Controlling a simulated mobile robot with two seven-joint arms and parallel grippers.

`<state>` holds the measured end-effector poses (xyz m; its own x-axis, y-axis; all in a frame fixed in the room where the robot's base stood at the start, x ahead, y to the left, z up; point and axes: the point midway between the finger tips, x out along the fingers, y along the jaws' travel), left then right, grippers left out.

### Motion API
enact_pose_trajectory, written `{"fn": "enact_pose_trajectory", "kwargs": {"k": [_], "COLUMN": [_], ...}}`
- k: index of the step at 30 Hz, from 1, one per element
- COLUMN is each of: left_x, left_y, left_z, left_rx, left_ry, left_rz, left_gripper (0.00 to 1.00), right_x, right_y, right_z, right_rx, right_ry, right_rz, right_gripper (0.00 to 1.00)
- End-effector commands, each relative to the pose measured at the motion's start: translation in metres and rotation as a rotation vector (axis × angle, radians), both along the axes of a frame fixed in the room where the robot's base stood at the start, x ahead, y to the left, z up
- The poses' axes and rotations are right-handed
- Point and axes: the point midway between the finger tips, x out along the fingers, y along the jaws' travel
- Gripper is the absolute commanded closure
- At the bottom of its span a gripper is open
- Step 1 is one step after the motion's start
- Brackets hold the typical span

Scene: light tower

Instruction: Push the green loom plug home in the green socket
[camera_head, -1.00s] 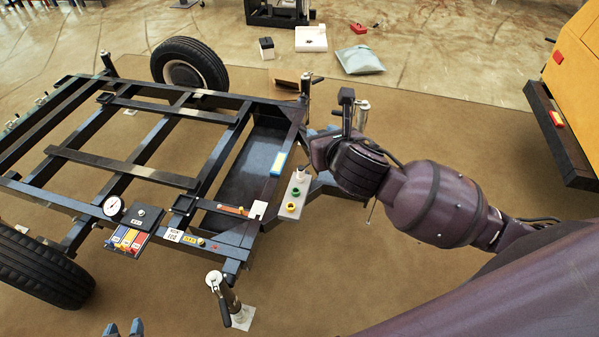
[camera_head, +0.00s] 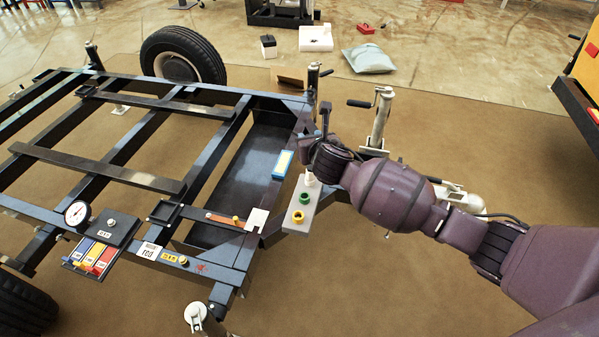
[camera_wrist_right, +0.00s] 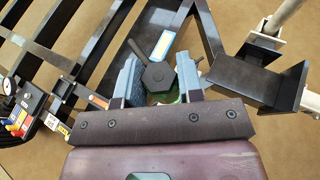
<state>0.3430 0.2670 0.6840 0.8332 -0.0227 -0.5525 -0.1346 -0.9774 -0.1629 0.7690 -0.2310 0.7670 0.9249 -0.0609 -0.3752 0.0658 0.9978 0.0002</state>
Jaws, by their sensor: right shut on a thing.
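In the right wrist view a dark hexagonal plug body (camera_wrist_right: 158,77) sits between the two blue-grey fingers of my right gripper (camera_wrist_right: 160,82), which is shut on it. A little green shows below the body; its lower end is hidden, so I cannot tell whether it is seated. In the head view the green socket (camera_head: 305,198) is a ring on a grey plate (camera_head: 291,221), between a yellow socket (camera_head: 298,216) and a white one (camera_head: 310,179). My right wrist is just behind the plate's far end; the fingertips are hidden there. My left gripper is out of view.
The dark trailer frame (camera_head: 95,172) fills the left, with a blue-and-white label (camera_head: 283,164) beside the plate. A jack with a crank handle (camera_head: 380,118) stands behind my right arm. Another jack top (camera_head: 196,314) is at the lower edge. Brown floor lies clear at lower right.

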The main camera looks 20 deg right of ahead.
Motion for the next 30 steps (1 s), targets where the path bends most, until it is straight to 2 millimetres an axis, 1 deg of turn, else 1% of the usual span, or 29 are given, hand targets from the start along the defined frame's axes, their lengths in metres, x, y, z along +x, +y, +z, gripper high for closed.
{"fn": "enact_pose_trajectory", "kwargs": {"k": [1, 2, 3, 6, 9, 10, 12, 15, 25, 30], "left_x": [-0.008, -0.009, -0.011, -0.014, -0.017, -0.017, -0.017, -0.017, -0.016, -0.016], "left_y": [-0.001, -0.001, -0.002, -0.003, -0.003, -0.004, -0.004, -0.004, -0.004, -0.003], "left_z": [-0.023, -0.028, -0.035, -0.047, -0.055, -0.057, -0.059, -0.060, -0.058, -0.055], "left_rx": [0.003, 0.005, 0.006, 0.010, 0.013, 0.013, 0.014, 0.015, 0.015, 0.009], "left_ry": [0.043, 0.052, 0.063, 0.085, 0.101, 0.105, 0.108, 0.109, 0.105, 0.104], "left_rz": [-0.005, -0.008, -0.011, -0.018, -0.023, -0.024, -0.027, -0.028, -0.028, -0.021], "left_gripper": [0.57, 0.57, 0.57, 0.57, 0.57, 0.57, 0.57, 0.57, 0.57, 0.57], "right_x": [0.004, 0.008, 0.012, 0.022, 0.028, 0.030, 0.033, 0.036, 0.038, 0.037], "right_y": [0.000, 0.000, 0.000, 0.000, -0.001, 0.000, -0.001, 0.000, -0.001, 0.000], "right_z": [-0.050, -0.063, -0.079, -0.113, -0.137, -0.142, -0.150, -0.154, -0.151, -0.147], "right_rx": [0.001, 0.001, 0.001, 0.001, 0.001, 0.002, 0.000, 0.001, 0.001, 0.005], "right_ry": [0.030, 0.028, 0.028, 0.022, 0.015, 0.012, 0.006, -0.002, -0.008, -0.011], "right_rz": [-0.002, -0.001, -0.002, -0.001, 0.000, 0.001, 0.000, 0.002, 0.001, -0.030], "right_gripper": [0.94, 0.94, 0.94, 0.94, 0.94, 0.94, 0.94, 0.94, 0.94, 0.94]}}
